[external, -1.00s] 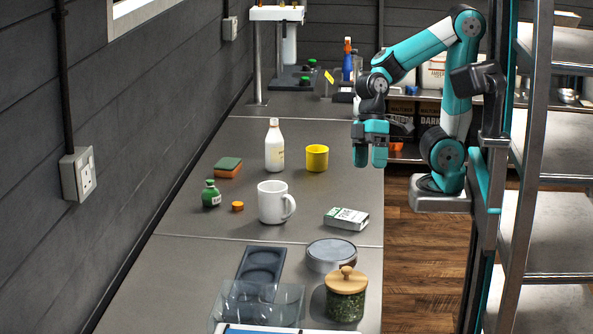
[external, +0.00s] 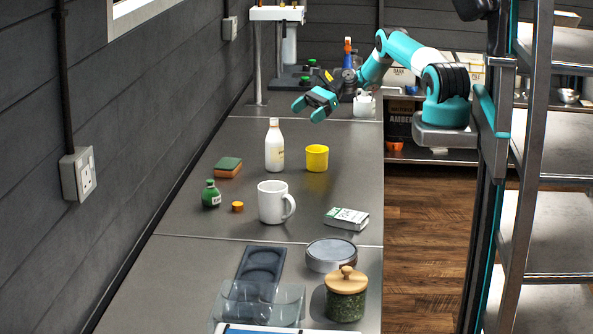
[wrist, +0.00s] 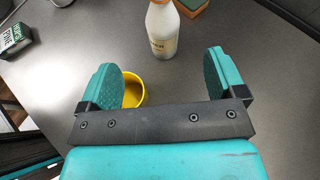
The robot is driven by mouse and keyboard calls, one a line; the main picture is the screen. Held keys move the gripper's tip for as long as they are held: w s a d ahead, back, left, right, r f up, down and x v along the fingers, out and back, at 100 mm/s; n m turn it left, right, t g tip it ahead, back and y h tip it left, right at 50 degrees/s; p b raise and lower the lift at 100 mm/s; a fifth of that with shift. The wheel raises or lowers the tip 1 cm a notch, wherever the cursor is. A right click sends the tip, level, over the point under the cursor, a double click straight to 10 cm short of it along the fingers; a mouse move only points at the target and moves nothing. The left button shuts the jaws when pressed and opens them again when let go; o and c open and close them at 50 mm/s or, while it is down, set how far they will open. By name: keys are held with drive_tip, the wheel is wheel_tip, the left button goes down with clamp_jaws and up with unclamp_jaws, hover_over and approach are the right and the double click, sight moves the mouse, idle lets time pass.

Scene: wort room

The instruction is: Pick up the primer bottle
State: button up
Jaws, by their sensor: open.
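A tall white bottle (external: 275,148) with a white cap and a pale label stands upright on the grey counter. It also shows in the wrist view (wrist: 161,32), its top cut off by the frame edge. A small green bottle (external: 211,196) with a pale label stands nearer, to the left.
A yellow cup (external: 317,158) stands just right of the white bottle. A green-and-orange sponge (external: 228,168) lies to its left. A white mug (external: 273,203), an orange cap (external: 237,207) and a small carton (external: 347,218) are nearer. The dark wall (external: 130,130) bounds the left side.

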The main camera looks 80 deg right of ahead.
drive_tip(key=s+d+f+m, duration=0.1)
drive_tip(key=s+d+m, duration=0.1)
drive_tip(key=s, duration=0.1)
drive_tip(key=t+b, duration=0.1)
drive_tip(key=b, duration=1.1)
approach(273, 141)
drive_tip(key=w+f, duration=0.3)
drive_tip(key=p+x, duration=0.2)
drive_tip(key=x, duration=0.1)
drive_tip(key=p+x, duration=0.1)
drive_tip(key=x, duration=0.1)
drive_tip(key=shift+w+a+r, duration=0.2)
drive_tip(key=shift+w, duration=0.05)
drive_tip(key=shift+w+a+f, duration=0.15)
drive_tip(key=shift+w+f, duration=0.05)
drive_tip(key=c, duration=1.1)
drive_tip(key=shift+r, duration=0.2)
